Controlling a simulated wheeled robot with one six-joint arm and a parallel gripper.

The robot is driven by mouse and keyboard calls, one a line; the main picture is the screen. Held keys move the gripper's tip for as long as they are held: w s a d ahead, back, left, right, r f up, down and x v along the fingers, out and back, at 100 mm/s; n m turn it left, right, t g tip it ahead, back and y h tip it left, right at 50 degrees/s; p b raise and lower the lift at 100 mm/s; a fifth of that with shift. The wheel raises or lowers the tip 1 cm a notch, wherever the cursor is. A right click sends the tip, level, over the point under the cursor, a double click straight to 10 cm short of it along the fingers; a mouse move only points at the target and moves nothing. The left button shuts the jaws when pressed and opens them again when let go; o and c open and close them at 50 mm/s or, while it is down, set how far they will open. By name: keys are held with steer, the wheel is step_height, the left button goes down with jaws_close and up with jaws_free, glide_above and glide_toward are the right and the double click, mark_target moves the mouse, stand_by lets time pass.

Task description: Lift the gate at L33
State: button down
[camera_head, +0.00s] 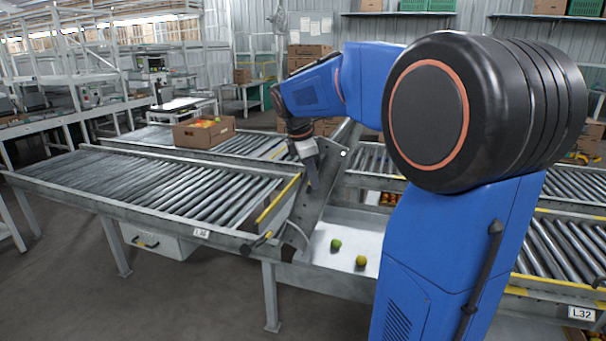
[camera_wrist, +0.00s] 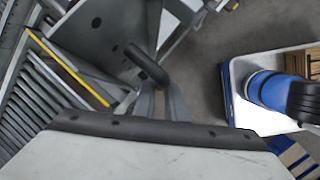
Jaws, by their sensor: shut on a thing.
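The gate (camera_head: 328,172) is a grey metal plate at the end of the left roller conveyor. It stands steeply tilted over the gap between the roller beds. A small tag (camera_head: 202,233) on the conveyor's side rail seems to read L33. My gripper (camera_head: 312,183) is at the gate's left side. In the wrist view, my gripper (camera_wrist: 165,100) is shut on a dark bar handle (camera_wrist: 147,64), next to the gate plate (camera_wrist: 105,32) with its bolt holes. In the head view the handle is hard to make out.
Two tomatoes, one green (camera_head: 336,244) and one yellowish (camera_head: 361,261), lie on the pale tray (camera_head: 330,262) below the gap. A carton of tomatoes (camera_head: 204,132) stands on the rear conveyor. The tag L32 (camera_head: 581,313) marks the right conveyor. Open floor lies at front left.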

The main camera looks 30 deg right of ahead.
steer(key=shift+s+d+f, duration=0.25)
steer(key=shift+s+d, duration=0.1)
steer(key=shift+s, duration=0.05)
steer(key=c, duration=1.8)
jaws_free()
steer(key=shift+r, duration=0.15)
steer(key=v, duration=1.7)
steer(key=shift+s+r, duration=0.1)
steer(key=shift+s, duration=0.1)
